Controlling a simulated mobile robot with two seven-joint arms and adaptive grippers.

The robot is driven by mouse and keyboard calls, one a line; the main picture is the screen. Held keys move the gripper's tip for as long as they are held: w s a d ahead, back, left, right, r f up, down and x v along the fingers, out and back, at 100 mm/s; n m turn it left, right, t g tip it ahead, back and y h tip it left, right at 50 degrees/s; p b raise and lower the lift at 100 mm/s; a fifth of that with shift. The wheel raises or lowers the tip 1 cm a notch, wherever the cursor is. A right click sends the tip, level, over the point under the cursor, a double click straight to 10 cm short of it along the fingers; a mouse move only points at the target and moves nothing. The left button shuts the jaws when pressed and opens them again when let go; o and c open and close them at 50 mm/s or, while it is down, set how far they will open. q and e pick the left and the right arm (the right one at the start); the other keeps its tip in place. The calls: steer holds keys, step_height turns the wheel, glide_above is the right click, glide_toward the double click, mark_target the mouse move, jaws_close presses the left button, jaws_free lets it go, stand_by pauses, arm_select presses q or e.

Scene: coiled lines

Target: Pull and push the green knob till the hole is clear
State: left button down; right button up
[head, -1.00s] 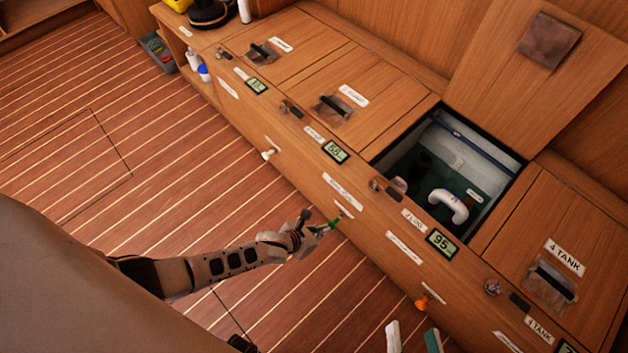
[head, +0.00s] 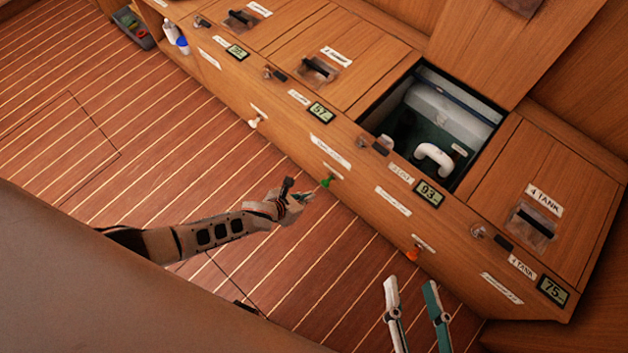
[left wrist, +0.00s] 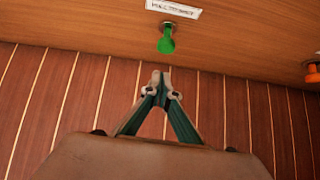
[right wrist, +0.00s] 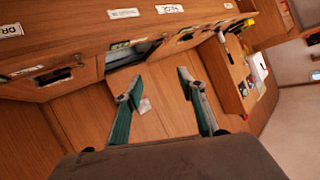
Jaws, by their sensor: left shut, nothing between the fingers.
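The green knob (head: 327,182) sticks out of the front face of the wooden cabinet, under a white label. In the left wrist view the green knob (left wrist: 166,42) is ahead of the fingertips with a gap between. My left gripper (head: 304,196) is shut and empty, just left of the knob. Its closed fingertips (left wrist: 161,78) meet in the left wrist view. The open tank hole (head: 425,130) has a white bent pipe (head: 434,156) and dark greenish contents; its bottom is hard to make out. My right gripper (head: 408,292) is open and empty at the lower right.
An orange knob (head: 412,254) is to the right on the same face, and a white knob (head: 254,122) to the left. A display (head: 429,193) by the open tank reads 93. The raised lid (head: 500,40) leans behind the hole. The striped floor (head: 130,120) is clear.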

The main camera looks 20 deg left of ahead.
arm_select(q)
steer(key=p+v, duration=0.4)
steer(key=v, duration=0.5)
steer(key=shift+a+r, duration=0.15)
arm_select(e)
steer(key=shift+s+d+f+n+g+h, duration=0.2)
steer(key=shift+d+n, duration=0.3)
steer(key=shift+d, duration=0.35)
steer(key=shift+w+d+f+n+g+h, duration=0.1)
steer(key=shift+d+f+n+g+h, duration=0.1)
steer(key=shift+d+f+n, duration=0.45)
steer(key=shift+s+d+r+n+g+h, duration=0.1)
steer(key=shift+d+n+h, duration=0.2)
steer(key=shift+d, duration=0.7)
